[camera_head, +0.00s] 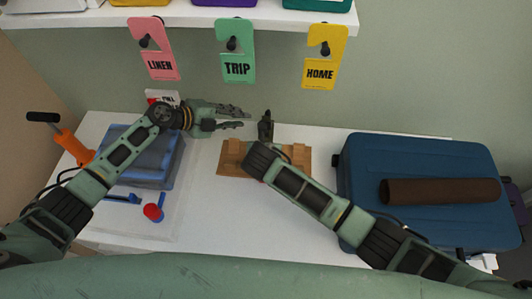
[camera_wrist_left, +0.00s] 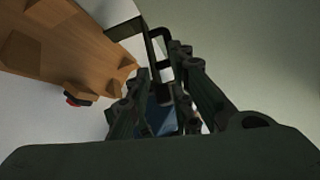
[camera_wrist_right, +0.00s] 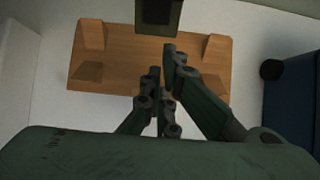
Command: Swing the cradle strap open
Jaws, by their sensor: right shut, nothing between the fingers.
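The wooden cradle (camera_head: 232,160), a brown board with raised blocks, lies mid-table; it also shows in the left wrist view (camera_wrist_left: 60,45) and the right wrist view (camera_wrist_right: 115,50). My left gripper (camera_head: 240,118) is open, beyond the cradle, fingers pointing right. My right arm hides part of the cradle.
A blue case (camera_head: 400,160) with a brown roll (camera_head: 440,191) on it stands right. Pink, green and yellow tags (camera_head: 322,60) hang under the shelf.

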